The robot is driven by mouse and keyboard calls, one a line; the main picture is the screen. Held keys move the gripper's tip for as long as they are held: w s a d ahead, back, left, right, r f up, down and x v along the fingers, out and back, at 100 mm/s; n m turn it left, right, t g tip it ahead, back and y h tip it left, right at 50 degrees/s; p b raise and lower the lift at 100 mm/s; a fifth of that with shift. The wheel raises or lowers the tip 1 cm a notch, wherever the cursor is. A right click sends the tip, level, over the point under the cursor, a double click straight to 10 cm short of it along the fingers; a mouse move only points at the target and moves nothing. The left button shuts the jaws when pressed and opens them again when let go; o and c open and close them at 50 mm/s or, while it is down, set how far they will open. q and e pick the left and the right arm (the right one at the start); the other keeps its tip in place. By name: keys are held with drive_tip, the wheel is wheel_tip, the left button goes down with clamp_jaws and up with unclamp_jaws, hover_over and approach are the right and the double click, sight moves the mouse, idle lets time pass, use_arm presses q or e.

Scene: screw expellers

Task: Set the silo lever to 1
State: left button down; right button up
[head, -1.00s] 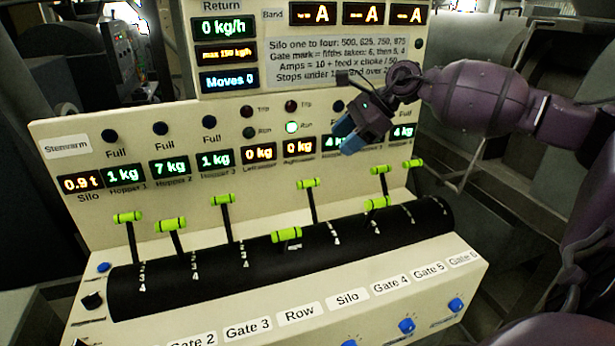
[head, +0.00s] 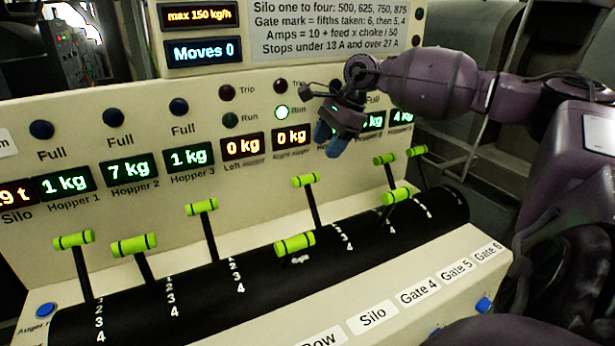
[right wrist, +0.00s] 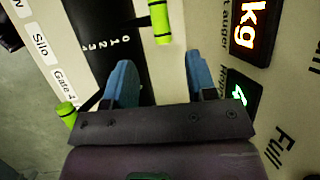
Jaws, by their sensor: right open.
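The silo lever has a lime green handle (head: 306,181) on a dark stem and leans back toward the upright panel. Its marks run down the black drum beside it, and the Silo label (head: 373,317) is on the front ledge. In the right wrist view a green handle (right wrist: 160,20), apparently the silo one, lies beyond the fingertips. My right gripper (head: 332,140) is open and empty, in front of the panel, above and right of the silo handle and apart from it. Its blue fingers (right wrist: 160,65) show spread in the right wrist view. My left gripper is out of view.
Several gate levers stand at the left. The panel (head: 230,90) carries displays and lamps.

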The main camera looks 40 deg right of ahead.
sight(310, 175)
drive_tip(key=x, duration=0.9)
drive_tip(key=shift+w+f+b, duration=0.1)
drive_tip(key=shift+b, duration=0.25)
drive_tip(key=shift+c, duration=0.5)
clamp_jaws()
